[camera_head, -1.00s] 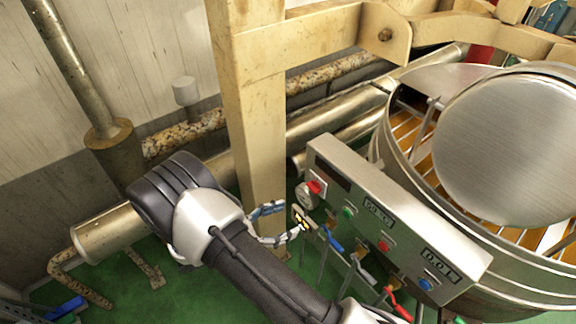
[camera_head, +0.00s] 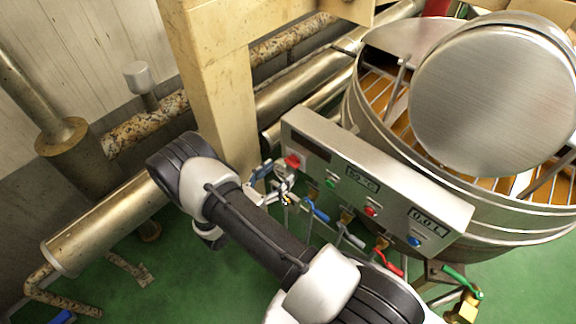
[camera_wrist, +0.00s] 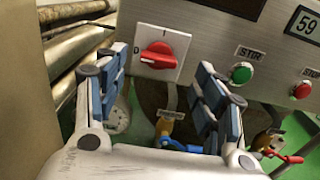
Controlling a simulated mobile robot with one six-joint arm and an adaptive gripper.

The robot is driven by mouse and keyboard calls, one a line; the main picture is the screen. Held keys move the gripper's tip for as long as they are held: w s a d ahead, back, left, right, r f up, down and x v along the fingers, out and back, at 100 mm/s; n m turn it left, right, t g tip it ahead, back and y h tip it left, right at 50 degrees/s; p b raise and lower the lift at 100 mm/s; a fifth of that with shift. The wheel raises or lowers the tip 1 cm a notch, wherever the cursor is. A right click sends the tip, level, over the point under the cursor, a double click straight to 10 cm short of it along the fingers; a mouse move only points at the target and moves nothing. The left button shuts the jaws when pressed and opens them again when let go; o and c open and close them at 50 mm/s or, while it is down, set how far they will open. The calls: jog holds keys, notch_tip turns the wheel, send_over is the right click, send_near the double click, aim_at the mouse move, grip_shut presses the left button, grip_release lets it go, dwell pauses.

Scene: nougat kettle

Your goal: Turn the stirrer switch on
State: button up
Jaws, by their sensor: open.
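The steel control panel (camera_head: 375,180) is fixed to the front of the kettle. At its left end is a red rotary switch (camera_wrist: 158,55) on a white plate, also visible in the head view (camera_head: 293,161). The knob's handle lies about level, with a mark at its left. To its right are a green button (camera_wrist: 241,73) under a label that seems to read STIR, and a red button (camera_wrist: 302,90). My gripper (camera_wrist: 160,72) is open and empty; its fingers appear either side of the rotary switch in the wrist view. Contact cannot be told.
Valves with blue (camera_head: 316,210) and red (camera_head: 388,265) handles hang below the panel. A beige post (camera_head: 215,110) stands close left of the gripper, with pipes (camera_head: 300,85) behind. The kettle lid (camera_head: 490,95) is at right.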

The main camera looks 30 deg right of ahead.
aim_at(290, 164)
jog(key=shift+x, duration=2.8)
jog(key=shift+c, duration=0.4)
jog(key=c, duration=1)
